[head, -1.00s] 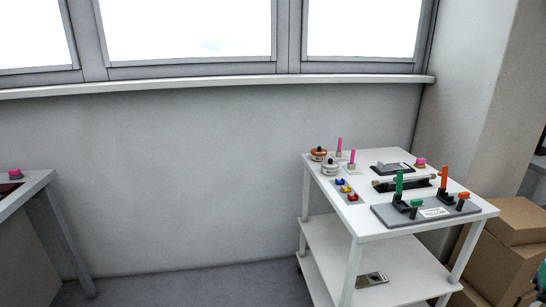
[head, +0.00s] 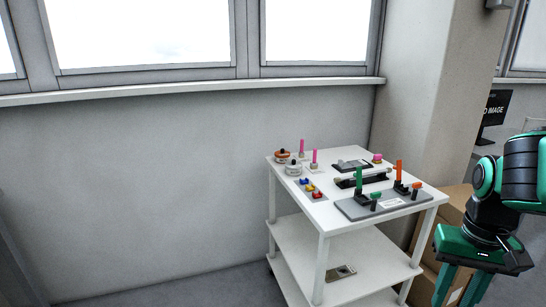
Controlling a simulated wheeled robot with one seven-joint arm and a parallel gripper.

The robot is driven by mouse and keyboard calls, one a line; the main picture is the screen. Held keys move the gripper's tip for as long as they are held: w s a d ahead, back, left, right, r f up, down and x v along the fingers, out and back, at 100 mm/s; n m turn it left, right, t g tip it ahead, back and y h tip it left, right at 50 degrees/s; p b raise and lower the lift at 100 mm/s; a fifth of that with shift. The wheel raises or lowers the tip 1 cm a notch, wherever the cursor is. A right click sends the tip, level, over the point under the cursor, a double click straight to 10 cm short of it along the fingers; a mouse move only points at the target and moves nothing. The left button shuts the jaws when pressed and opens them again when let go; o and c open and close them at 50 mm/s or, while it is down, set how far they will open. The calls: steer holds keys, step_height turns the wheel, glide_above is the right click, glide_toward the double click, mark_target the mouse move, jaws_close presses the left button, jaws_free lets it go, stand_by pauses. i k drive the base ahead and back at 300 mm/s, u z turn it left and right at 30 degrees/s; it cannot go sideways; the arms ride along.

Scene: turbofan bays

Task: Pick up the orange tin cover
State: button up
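The orange tin cover (head: 282,156), a small round lid with a dark knob, is at the far left corner of the white cart's top. It seems to sit on a low pale tin or base, too small to tell. Just in front of it is a similar pale tin (head: 293,170) with a dark knob. My gripper (head: 460,291) is at the lower right, pointing down, to the right of the cart and well away from the orange cover. Its two green fingers are apart with nothing seen between them; their tips are cut off by the picture's bottom edge.
The white cart (head: 322,222) also bears pink pegs (head: 314,157), a small tray of coloured pieces (head: 312,189) and a grey base (head: 384,205) with green and orange handles. Cardboard boxes (head: 455,205) stand behind at right. The floor left of the cart looks clear.

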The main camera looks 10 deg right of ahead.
mark_target(282, 154)
steer(key=i, duration=1.45)
steer(key=z, duration=0.1)
